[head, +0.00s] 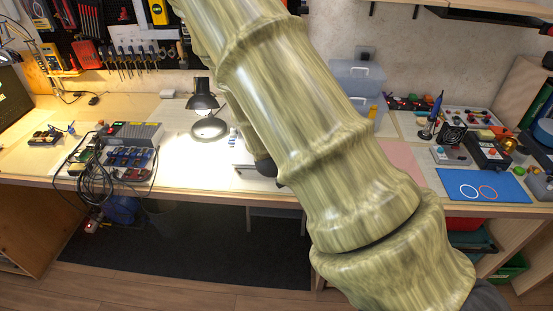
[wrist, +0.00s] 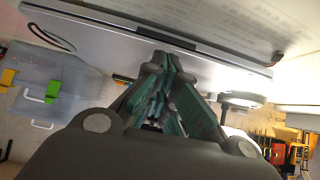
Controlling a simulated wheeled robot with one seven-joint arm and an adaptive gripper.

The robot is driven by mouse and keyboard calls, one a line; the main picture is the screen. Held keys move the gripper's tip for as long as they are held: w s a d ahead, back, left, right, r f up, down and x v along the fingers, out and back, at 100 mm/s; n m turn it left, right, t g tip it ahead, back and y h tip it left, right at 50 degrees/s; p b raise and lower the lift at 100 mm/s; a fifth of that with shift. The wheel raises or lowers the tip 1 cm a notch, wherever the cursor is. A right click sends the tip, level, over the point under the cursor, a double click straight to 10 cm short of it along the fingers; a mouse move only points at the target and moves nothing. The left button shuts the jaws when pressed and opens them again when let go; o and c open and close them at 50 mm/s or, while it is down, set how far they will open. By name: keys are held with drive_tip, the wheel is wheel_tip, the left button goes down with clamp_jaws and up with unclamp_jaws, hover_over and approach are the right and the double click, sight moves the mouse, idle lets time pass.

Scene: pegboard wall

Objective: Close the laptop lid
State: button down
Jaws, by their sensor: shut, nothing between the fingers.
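The laptop (wrist: 105,41) fills the upper part of the wrist view as a wide silver panel. A dark hinge-like strip runs along it, and a pale surface with faint rows like keys lies above the strip. I cannot tell the lid's angle. In the head view my arm hides most of the laptop; only what looks like a thin edge (head: 258,179) shows. My gripper (wrist: 166,64) is shut and empty, its fingertips at or very near the silver panel; I cannot tell whether they touch. In the head view the gripper is mostly hidden behind my arm.
A black desk lamp (head: 207,127) stands left of my arm on the bench. Farther left are a grey device (head: 135,133) and tangled cables (head: 93,165). Clear storage boxes (head: 357,78) stand behind my arm. A blue mat (head: 482,186) and small electronics lie at the right.

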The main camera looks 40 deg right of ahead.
wheel_tip(320, 180, up, 3)
drive_tip(key=shift+f+p, duration=0.15)
drive_tip(key=shift+p, duration=0.5)
drive_tip(key=shift+s+a, duration=0.3)
drive_tip(key=s+a+r+b, duration=0.1)
drive_tip(key=s+a+r, duration=0.1)
drive_tip(key=s+a, duration=0.4)
drive_tip(key=shift+s+r+b, duration=0.15)
drive_tip(key=shift+s+b, duration=0.25)
